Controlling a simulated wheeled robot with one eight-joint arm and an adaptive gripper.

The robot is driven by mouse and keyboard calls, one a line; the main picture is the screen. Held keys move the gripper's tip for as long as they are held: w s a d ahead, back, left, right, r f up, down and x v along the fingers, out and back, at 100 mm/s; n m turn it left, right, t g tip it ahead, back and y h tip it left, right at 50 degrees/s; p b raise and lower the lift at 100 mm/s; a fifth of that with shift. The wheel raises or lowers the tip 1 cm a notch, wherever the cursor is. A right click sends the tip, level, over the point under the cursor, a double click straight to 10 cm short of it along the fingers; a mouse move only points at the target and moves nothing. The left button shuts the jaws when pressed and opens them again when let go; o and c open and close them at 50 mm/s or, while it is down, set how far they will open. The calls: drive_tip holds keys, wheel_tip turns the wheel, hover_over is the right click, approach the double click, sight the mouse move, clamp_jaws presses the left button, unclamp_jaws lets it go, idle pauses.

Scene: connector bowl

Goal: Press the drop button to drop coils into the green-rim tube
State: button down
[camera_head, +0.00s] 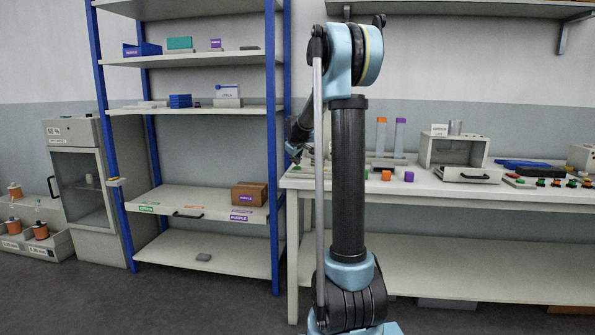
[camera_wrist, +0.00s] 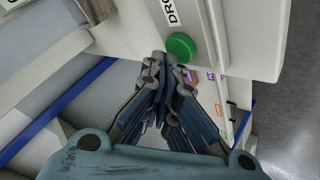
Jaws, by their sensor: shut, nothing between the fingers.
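In the wrist view, a round green button (camera_wrist: 181,47) sits on a pale panel beside a label (camera_wrist: 172,12) that reads "DRO", the rest cut off. My gripper (camera_wrist: 162,62) is shut and empty, with its fingertips just left of and below the button. I cannot tell whether they touch it. In the head view, my gripper (camera_head: 294,150) is a small dark shape at the bench's left end, partly behind my arm. Tubes with an orange rim (camera_head: 381,134) and a purple rim (camera_head: 399,137) stand on the bench. I see no green-rim tube or coils; my arm hides part of the bench.
The white bench (camera_head: 440,190) also bears an open box with a drawer (camera_head: 452,157), orange and purple blocks, and several coloured buttons at the right. A blue-post shelf rack (camera_head: 200,110) stands left of the bench. Grey floor (camera_head: 180,300) lies open in front.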

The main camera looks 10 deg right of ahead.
sight(297, 167)
drive_tip(key=shift+f, duration=0.5)
idle(0.8)
idle(0.4)
drive_tip(key=shift+r, duration=0.9)
drive_tip(key=shift+r, duration=2.5)
drive_tip(key=r+n, duration=0.1)
drive_tip(key=n, duration=0.4)
drive_tip(key=d+r+n, duration=0.1)
drive_tip(key=n, duration=0.5)
drive_tip(key=r+n+h, duration=0.1)
drive_tip(key=n, duration=0.4)
drive_tip(key=shift+s+d+r+n, duration=0.1)
drive_tip(key=shift+d+r+n, duration=0.25)
drive_tip(key=shift+d+n, duration=0.05)
